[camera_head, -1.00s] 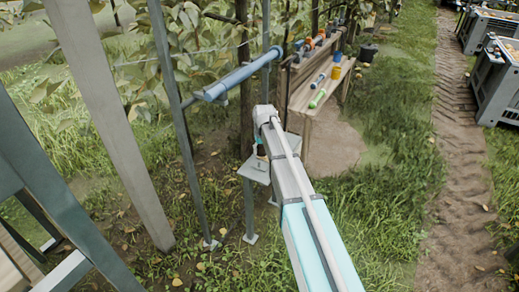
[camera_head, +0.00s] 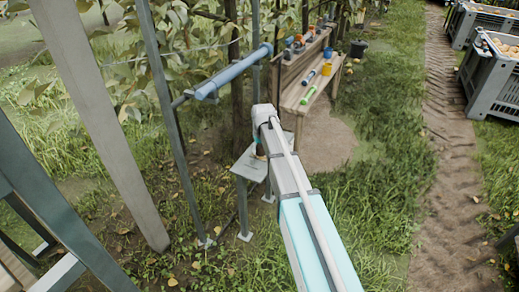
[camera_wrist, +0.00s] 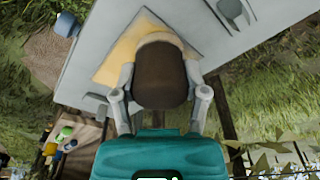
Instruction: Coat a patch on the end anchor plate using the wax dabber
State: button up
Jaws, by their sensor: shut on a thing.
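My gripper (camera_wrist: 160,98) is shut on the wax dabber (camera_wrist: 160,72), whose dark brown rounded end shows between the two fingers in the wrist view. The dabber is over the grey end anchor plate (camera_wrist: 88,65). A pale yellow square patch (camera_wrist: 114,56) lies on the plate, partly hidden behind the dabber. I cannot tell whether the dabber touches it. In the head view the plate (camera_head: 243,172) stands on legs just below and left of my arm's end; my gripper is mostly hidden there behind the arm.
A wooden bench (camera_head: 293,101) with several coloured tubes and cups stands behind the plate. A blue pipe (camera_head: 235,72) runs above left, near slanted posts (camera_head: 105,130). Grey fruit bins (camera_head: 490,85) stand at right beyond a dirt track (camera_head: 440,150). Grass lies between.

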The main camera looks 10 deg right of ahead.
aim_at(251, 152)
jog(key=shift+s+d+f, duration=0.1)
jog(key=shift+s+d, duration=0.45)
jog(key=shift+d, duration=0.15)
jog(key=shift+s+d, duration=0.5)
jog(key=shift+d, duration=0.2)
jog(key=shift+w+a, duration=0.1)
jog(key=shift+a, duration=0.05)
jog(key=shift+w+a, duration=1.1)
jog(key=shift+a, duration=0.3)
jog(key=shift+w+a, duration=0.6)
jog(key=shift+a, duration=0.2)
jog(key=shift+w+a, duration=0.55)
jog(key=shift+a, duration=0.2)
notch_tip(251, 152, up, 6)
jog(key=p, duration=0.5)
jog(key=shift+p, duration=0.35)
